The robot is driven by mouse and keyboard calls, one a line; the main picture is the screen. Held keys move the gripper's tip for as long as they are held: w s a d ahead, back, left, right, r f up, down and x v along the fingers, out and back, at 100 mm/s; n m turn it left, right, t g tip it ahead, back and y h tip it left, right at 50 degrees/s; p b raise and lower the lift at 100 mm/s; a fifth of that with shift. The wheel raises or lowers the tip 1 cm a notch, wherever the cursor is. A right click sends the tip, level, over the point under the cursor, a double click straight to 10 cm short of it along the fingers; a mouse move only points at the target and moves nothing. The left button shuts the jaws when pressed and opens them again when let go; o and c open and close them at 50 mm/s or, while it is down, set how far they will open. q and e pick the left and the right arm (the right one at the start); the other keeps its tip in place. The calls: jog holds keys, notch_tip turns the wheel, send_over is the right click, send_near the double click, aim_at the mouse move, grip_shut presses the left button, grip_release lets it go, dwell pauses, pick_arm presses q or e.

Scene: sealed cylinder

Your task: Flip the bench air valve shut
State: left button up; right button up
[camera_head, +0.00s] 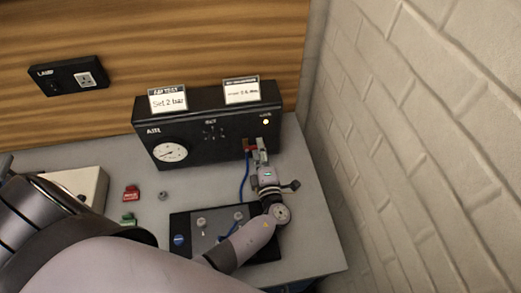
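The black air unit (200,143) stands at the back of the grey bench, marked AIR, with a round white gauge (170,152) on its front left. A small red part (248,145), which looks like the air valve lever, shows low on its front right. A blue hose (244,180) hangs below it. My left gripper (261,148) is at the front of the unit, just right of the red part. Its fingers are too small to tell whether they are open or touching the lever. My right gripper is not in view.
A black tray (180,218) with small metal parts lies under my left arm. A red block (131,193), a green block (128,219) and a grey nut (163,195) lie left of it. A brick wall (420,130) closes the right side. A white box (85,182) stands at left.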

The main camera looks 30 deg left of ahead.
pick_arm(q)
jog(key=v, duration=1.2)
dwell(0.3)
